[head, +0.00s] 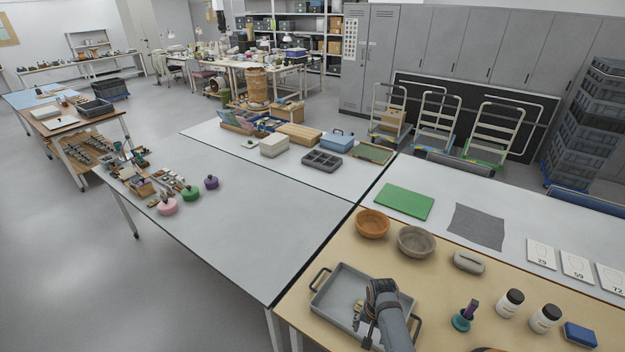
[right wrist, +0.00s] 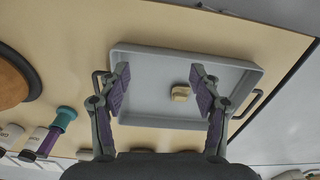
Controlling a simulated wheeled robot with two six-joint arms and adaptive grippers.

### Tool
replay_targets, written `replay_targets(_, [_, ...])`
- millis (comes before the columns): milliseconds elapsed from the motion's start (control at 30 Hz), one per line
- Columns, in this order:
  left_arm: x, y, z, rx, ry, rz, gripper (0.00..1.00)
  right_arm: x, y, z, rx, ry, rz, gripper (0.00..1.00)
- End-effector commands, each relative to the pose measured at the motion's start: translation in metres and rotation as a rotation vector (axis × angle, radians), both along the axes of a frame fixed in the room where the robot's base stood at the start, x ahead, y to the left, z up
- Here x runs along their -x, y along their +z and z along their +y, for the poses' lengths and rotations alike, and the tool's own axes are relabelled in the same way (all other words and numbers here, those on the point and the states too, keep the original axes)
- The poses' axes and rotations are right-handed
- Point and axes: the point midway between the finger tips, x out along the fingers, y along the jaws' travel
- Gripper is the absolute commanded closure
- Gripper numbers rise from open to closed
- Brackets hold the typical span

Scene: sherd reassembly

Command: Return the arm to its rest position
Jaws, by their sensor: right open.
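My right gripper (head: 368,318) is over the grey tray (head: 335,309) on the tan work mat. In the right wrist view its two purple-padded fingers (right wrist: 160,76) are spread apart with nothing between them. The tray (right wrist: 150,60) lies beyond the fingertips in that view. A small beige piece (right wrist: 181,92) lies on the tray floor, close to one finger in the picture and apart from it. In the head view my arm and gripper hide part of the tray. My left gripper is not in view.
An orange bowl (head: 372,223) and a grey bowl (head: 416,241) stand behind the tray. Right of it are a teal-and-purple tool (head: 464,317), white jars (head: 510,303) and a blue block (head: 580,334). A grey oblong object (head: 469,262) lies behind these. The left table's middle is clear.

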Motion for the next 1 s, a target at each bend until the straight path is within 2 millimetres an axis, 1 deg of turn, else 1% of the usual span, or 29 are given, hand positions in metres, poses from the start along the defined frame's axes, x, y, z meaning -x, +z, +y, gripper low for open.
replay_targets(67, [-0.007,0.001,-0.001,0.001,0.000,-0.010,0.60,0.009,0.002,-0.009,0.006,0.016,-0.014,0.36])
replay_targets(167, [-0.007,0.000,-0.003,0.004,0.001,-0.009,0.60,0.021,0.008,-0.021,0.018,0.044,-0.036,0.36])
replay_targets(267, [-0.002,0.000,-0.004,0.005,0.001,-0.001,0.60,0.038,0.016,-0.035,0.034,0.083,-0.061,0.36])
replay_targets(367, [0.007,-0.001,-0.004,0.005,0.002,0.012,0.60,0.057,0.029,-0.048,0.052,0.133,-0.091,0.36])
replay_targets(500, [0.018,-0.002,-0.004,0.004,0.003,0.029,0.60,0.088,0.054,-0.063,0.085,0.220,-0.132,0.36])
replay_targets(600, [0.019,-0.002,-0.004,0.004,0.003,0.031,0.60,0.108,0.074,-0.069,0.105,0.284,-0.160,0.36])
replay_targets(733, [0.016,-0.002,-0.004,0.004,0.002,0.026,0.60,0.131,0.100,-0.073,0.128,0.362,-0.190,0.36])
replay_targets(900, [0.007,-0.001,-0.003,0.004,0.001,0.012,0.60,0.155,0.131,-0.073,0.151,0.455,-0.226,0.36])
replay_targets(1000, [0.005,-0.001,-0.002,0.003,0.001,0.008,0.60,0.167,0.147,-0.072,0.161,0.503,-0.242,0.36])
